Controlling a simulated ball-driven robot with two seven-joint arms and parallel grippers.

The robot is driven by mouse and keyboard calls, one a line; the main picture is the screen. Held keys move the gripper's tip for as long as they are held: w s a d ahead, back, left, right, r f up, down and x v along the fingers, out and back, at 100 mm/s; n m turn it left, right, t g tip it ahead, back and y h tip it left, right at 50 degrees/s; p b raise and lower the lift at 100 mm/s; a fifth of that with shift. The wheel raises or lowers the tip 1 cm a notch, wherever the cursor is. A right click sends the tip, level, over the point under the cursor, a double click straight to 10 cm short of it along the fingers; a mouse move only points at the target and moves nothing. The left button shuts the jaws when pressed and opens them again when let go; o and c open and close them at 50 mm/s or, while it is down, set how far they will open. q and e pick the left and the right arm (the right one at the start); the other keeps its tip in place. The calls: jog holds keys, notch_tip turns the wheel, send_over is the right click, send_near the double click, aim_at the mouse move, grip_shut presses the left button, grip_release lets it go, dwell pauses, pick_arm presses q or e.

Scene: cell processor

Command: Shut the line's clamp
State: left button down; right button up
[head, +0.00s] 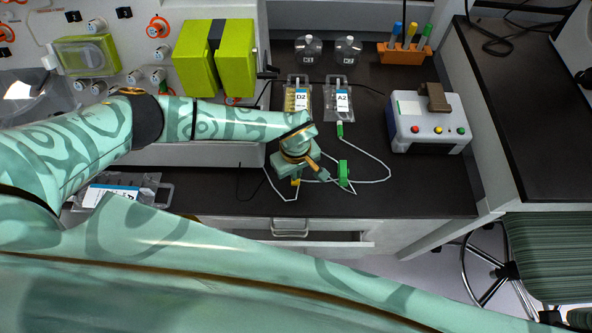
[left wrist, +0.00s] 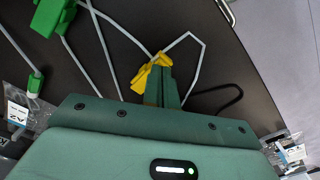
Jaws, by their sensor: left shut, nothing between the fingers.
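A yellow clamp (head: 295,182) sits on a thin white line above the dark worktop, partly hidden by my left gripper; it also shows in the left wrist view (left wrist: 146,76). A green clamp (head: 343,173) sits on the line to its right and shows at the top left of the left wrist view (left wrist: 52,15). My left gripper (left wrist: 166,75) is shut, with its fingers right at the yellow clamp and nothing between them; in the head view, its hand (head: 292,160) covers that spot. I cannot tell whether either clamp is open or shut. My right gripper is not in view.
Bags labelled D2 (head: 298,97) and A2 (head: 341,101) lie behind; a green connector (head: 340,129) joins A2's line. A white box with coloured buttons (head: 428,117) stands right. Bottles (head: 308,49) and an orange tube rack (head: 404,53) stand behind.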

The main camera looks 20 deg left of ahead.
pick_arm(q)
jog(key=shift+f, duration=0.35)
notch_tip(320, 180, up, 6)
jog(key=p, duration=0.4)
jog(key=shift+f, duration=0.35)
jog(key=shift+s, duration=0.1)
